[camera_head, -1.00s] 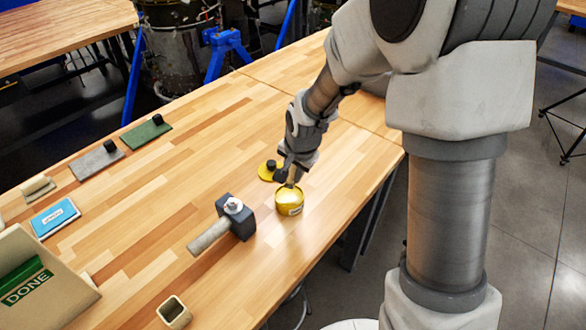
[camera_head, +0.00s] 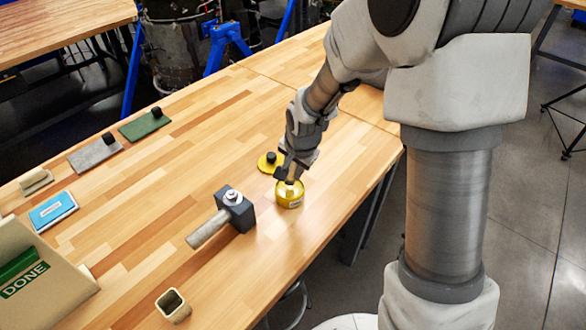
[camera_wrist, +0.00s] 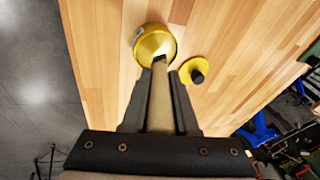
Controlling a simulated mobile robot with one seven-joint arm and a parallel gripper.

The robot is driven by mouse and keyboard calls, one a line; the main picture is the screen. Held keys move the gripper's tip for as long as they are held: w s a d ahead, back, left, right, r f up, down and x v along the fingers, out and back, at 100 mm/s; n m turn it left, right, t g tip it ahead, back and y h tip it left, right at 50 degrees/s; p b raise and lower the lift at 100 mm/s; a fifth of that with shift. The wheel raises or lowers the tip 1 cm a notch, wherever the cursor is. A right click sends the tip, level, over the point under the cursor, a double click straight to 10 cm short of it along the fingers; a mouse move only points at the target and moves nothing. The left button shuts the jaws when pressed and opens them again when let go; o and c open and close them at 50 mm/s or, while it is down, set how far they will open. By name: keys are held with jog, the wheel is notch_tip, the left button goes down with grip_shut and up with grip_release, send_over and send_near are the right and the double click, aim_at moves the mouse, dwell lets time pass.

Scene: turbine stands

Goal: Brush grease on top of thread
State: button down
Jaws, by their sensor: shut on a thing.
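My gripper (camera_head: 287,176) is shut on a brush with a pale wooden handle (camera_wrist: 160,105). It is right above an open yellow tin (camera_head: 289,197) near the table's front edge. In the wrist view the brush's dark tip (camera_wrist: 160,59) is inside the mouth of the tin (camera_wrist: 152,42); whether it touches the grease is unclear. A dark block (camera_head: 238,212) with a silver, round-topped piece (camera_head: 232,196) on top, seemingly the threaded part, stands left of the tin. The thread itself is too small to make out.
A yellow lid with a black knob (camera_head: 269,162) lies behind the tin. A pale cylinder (camera_head: 207,230) lies against the block. A hollow square holder (camera_head: 173,305) and a DONE box (camera_head: 40,290) are at front left. Green (camera_head: 145,126) and grey (camera_head: 96,154) pads lie farther back.

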jog(key=shift+f+b, duration=0.65)
jog(key=shift+b, duration=0.1)
dwell(1.7)
jog(key=shift+r, duration=0.15)
jog(key=shift+r+p, duration=2.2)
jog(key=shift+r, duration=1.3)
jog(key=shift+f, duration=0.1)
jog(key=s+d+f+n+g+y, duration=0.1)
jog(key=s+d+f+n+y, duration=0.1)
jog(key=s+d+f+n, duration=0.2)
jog(key=shift+s+d+f+n+g, duration=0.25)
jog(key=shift+d+f+n, duration=1.15)
jog(key=shift+d+n, duration=1)
jog(key=shift+d+r+m, duration=0.1)
jog(key=shift+d+m, duration=0.3)
